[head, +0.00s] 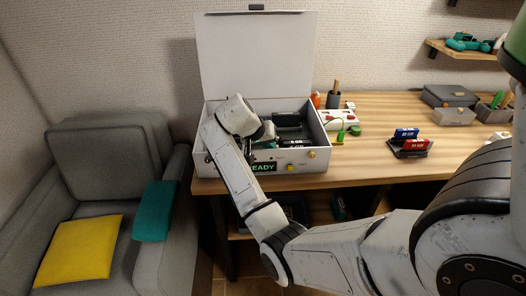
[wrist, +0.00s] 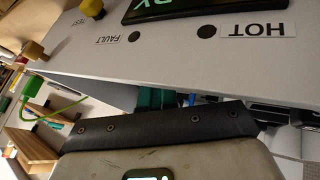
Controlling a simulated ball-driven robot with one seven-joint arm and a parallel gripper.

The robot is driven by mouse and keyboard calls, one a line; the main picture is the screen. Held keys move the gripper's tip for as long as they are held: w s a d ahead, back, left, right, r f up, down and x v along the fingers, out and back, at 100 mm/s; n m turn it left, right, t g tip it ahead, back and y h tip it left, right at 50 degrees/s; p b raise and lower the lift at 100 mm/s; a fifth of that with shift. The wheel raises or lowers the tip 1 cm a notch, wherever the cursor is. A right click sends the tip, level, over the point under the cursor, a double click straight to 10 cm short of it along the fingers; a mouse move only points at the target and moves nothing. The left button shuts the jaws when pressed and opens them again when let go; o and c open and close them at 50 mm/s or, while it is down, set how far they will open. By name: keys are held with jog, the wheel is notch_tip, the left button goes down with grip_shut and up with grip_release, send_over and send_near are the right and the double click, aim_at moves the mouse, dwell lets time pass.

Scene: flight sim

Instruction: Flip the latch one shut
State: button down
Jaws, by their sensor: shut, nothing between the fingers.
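A white case (head: 225,170) stands on the left end of the wooden table with its lid (head: 255,60) raised upright. I cannot make out a part marked as latch one; my arm covers the left front of the case. My gripper (head: 268,134) is over the open case, shut and empty, its fingertips largely hidden. The wrist view shows the case front upside down, close by.
A yellow TEST button (head: 290,168) sits on the case front. A white power strip (head: 338,119) with a green cord and a pen cup (head: 333,100) stand to the right. Red and blue blocks (head: 408,143) are farther right. A grey armchair (head: 90,180) stands at left.

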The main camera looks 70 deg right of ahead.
jog(key=shift+s+r+p, duration=0.2)
jog(key=shift+s+p, duration=0.1)
jog(key=shift+p, duration=0.15)
jog(key=shift+d+f+t, duration=0.1)
jog(key=shift+d+t, duration=0.05)
jog(key=shift+t, duration=0.15)
jog(key=shift+s, duration=0.1)
jog(key=shift+s, duration=0.15)
